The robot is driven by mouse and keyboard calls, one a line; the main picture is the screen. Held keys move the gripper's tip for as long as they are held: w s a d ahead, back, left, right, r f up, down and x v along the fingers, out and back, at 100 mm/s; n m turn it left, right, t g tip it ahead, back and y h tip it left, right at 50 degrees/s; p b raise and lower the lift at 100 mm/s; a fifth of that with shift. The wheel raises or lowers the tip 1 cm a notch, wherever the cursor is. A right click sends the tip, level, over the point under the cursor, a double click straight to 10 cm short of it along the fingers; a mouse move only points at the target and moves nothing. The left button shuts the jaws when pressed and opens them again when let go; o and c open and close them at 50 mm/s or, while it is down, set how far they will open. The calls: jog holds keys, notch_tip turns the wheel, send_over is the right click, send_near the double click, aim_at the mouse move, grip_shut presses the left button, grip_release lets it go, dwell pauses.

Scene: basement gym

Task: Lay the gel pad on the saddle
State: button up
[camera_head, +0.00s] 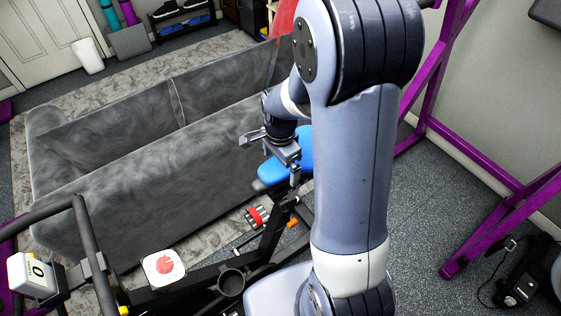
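A blue pad (272,171), which looks like the gel pad, lies over the saddle of an exercise bike. A dark edge of the saddle (260,186) shows beneath its left end. My arm hides the right part of both. My gripper (271,160) is just above the pad, with its two fingers spread wide apart. I see nothing between the fingers. I cannot tell whether a finger touches the pad.
A grey sofa (150,175) stands behind. A purple rack (490,225) is at right.

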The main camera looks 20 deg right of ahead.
jog(key=shift+r, duration=0.1)
notch_tip(320, 180, up, 11)
jog(key=shift+f, duration=0.2)
jog(key=shift+f, duration=0.15)
dwell(0.4)
notch_tip(320, 180, down, 10)
jog(key=shift+f, duration=0.25)
jog(key=shift+r, duration=0.3)
